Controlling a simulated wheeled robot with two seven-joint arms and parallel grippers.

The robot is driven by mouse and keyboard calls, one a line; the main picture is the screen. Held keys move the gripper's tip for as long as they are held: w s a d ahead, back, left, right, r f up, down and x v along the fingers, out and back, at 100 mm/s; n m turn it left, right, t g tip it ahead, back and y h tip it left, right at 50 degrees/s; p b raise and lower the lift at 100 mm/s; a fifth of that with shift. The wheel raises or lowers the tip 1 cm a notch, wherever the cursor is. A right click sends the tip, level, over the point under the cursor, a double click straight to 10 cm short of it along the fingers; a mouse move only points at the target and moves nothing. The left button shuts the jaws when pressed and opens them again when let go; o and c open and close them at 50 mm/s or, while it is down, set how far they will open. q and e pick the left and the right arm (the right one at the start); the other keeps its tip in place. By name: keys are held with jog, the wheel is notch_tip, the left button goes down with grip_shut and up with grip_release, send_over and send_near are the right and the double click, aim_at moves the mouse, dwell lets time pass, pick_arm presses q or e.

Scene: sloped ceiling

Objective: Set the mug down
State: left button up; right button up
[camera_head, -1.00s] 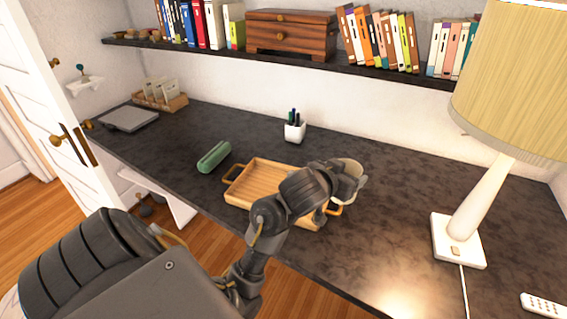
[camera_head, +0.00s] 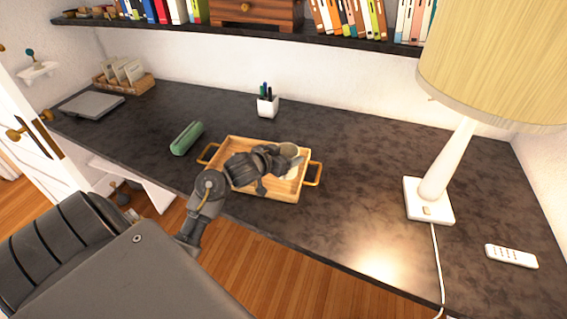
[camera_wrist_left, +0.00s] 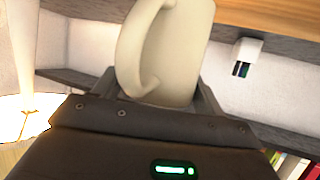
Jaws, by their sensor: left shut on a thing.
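A cream mug (camera_head: 289,152) is at the fingertips of my left gripper (camera_head: 282,160), over the right part of a wooden tray (camera_head: 236,146) with two handles. In the left wrist view the mug (camera_wrist_left: 178,50) sits between the two fingers, with its handle toward the left. My left gripper is shut on the mug. I cannot tell whether the mug's base touches the tray. My arm hides part of the tray's left and middle. My right gripper is not in view.
A green case (camera_head: 186,138) lies left of the tray. A pen cup (camera_head: 268,105) stands behind it. A lamp (camera_head: 430,200), its cord and a remote (camera_head: 511,256) are at the right. The dark desk (camera_head: 350,150) is clear between tray and lamp.

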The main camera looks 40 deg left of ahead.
pick_arm(q)
jog(key=shift+w+a+f, duration=0.45)
jog(key=shift+w+f, duration=0.25)
jog(key=shift+f, duration=0.75)
jog(key=shift+w+a+f, duration=0.45)
jog(key=shift+w+f, duration=0.2)
jog(key=shift+f, duration=0.85)
jog(key=shift+w+a+f, duration=0.45)
jog(key=shift+w+f, duration=0.25)
jog(key=shift+f, duration=0.75)
jog(key=o, duration=1.2)
jog(key=shift+f, duration=0.2)
jog(key=shift+r, duration=0.25)
jog(key=v, duration=1.2)
jog(key=shift+s+f, duration=0.1)
jog(key=shift+f, duration=0.05)
